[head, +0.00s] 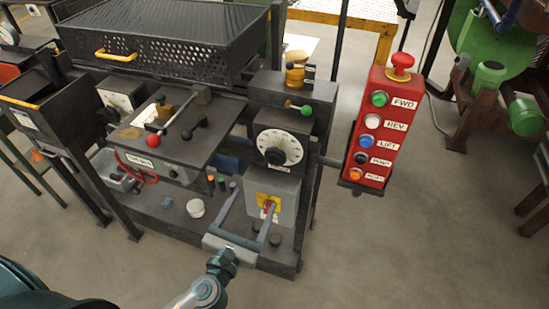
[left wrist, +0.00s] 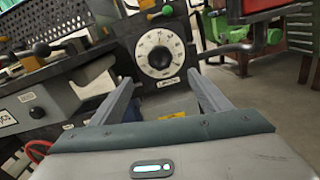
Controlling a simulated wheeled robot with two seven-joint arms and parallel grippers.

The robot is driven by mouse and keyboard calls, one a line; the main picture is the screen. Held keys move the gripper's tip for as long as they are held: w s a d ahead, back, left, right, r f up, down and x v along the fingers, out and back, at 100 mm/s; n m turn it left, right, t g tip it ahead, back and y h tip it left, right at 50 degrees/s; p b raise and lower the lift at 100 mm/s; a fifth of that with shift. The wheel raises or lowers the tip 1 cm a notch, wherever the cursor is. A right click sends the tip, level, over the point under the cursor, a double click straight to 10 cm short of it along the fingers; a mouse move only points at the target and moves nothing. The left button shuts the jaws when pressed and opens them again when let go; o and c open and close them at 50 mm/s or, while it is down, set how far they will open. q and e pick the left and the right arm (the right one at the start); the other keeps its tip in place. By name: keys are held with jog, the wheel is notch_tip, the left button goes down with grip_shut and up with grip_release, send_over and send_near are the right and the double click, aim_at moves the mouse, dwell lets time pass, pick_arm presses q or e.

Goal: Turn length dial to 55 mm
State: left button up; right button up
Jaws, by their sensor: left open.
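The length dial (head: 279,148) is a round white scale with a black centre knob, set on the dark front of the machine. In the left wrist view the dial (left wrist: 160,53) faces me above and beyond the fingertips. A label plate sits just under it; its text and the scale numbers are too small to read. My left gripper (head: 250,208) is open and empty, below and in front of the dial. Its two fingers (left wrist: 160,88) spread apart on either side of the view below the dial, not touching it. My right gripper is not in view.
A red button box (head: 381,130) stands right of the dial. A green-knobbed lever (head: 300,108) is above it. A grey box with a red and yellow switch (head: 268,206) is below, behind my left fingers. A red-knobbed lever (head: 153,140) is left.

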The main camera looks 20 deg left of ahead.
pick_arm(q)
jog(key=shift+w, duration=0.15)
jog(key=p, duration=0.4)
send_near(274, 159)
jog(key=w, duration=0.9)
jog(key=shift+d+r, duration=0.1)
jog(key=shift+d, duration=0.1)
jog(key=shift+w, duration=0.65)
jog(key=c, duration=1.1)
